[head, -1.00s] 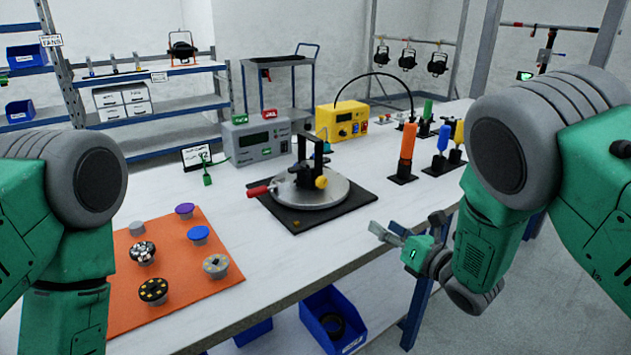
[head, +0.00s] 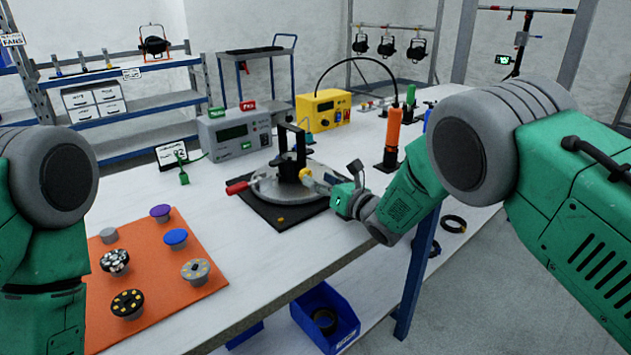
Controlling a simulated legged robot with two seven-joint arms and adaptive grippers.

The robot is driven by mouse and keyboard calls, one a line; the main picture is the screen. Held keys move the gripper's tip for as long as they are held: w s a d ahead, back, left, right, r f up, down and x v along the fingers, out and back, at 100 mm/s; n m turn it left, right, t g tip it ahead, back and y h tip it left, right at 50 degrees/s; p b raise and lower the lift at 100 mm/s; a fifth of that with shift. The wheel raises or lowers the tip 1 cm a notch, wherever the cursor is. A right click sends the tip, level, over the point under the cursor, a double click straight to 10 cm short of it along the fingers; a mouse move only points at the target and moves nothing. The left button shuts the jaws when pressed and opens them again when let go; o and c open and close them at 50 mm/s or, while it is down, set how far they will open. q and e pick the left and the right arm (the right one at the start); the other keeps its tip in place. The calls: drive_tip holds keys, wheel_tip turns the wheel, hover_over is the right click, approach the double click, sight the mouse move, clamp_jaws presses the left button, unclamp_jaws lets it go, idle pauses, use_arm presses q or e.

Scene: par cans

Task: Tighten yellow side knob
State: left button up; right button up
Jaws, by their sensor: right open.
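The yellow side knob (head: 305,174) sits low on the right side of a black upright bracket (head: 285,150). The bracket stands on a round metal plate (head: 268,190) with a red handle (head: 237,187) at its left. My right gripper (head: 334,174) is open, just right of the knob. One finger points left close to the knob and partly covers it; the other points up. I cannot tell whether a finger touches the knob. Of my left arm only upper links show at the left edge; its gripper is out of view.
A black mat (head: 283,220) lies under the plate. Behind it stand a grey meter box (head: 235,136) and a yellow box (head: 323,109). An orange-handled tool (head: 393,130) stands behind my right forearm. An orange mat (head: 170,285) with several knobs lies front left.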

drive_tip(key=a, duration=0.1)
drive_tip(key=w+a, duration=0.1)
drive_tip(key=a, duration=0.1)
drive_tip(key=shift+w, duration=0.15)
drive_tip(key=shift+w+a, duration=0.2)
drive_tip(key=shift+a, duration=0.25)
drive_tip(key=shift+d, duration=1.1)
drive_tip(key=c, duration=0.3)
drive_tip(key=shift+d, duration=0.1)
clamp_jaws()
drive_tip(key=shift+s+a, duration=0.1)
drive_tip(key=shift+a, duration=0.4)
drive_tip(key=shift+a+m+b, duration=0.2)
drive_tip(key=shift+m+b, duration=0.2)
drive_tip(key=shift+m, duration=0.2)
use_arm(q)
drive_tip(key=shift+s+a+f, duration=0.1)
drive_tip(key=shift+a+f, duration=0.45)
drive_tip(key=shift+f, duration=0.1)
use_arm(e)
drive_tip(key=shift+d+r, duration=0.1)
drive_tip(key=shift+d, duration=0.05)
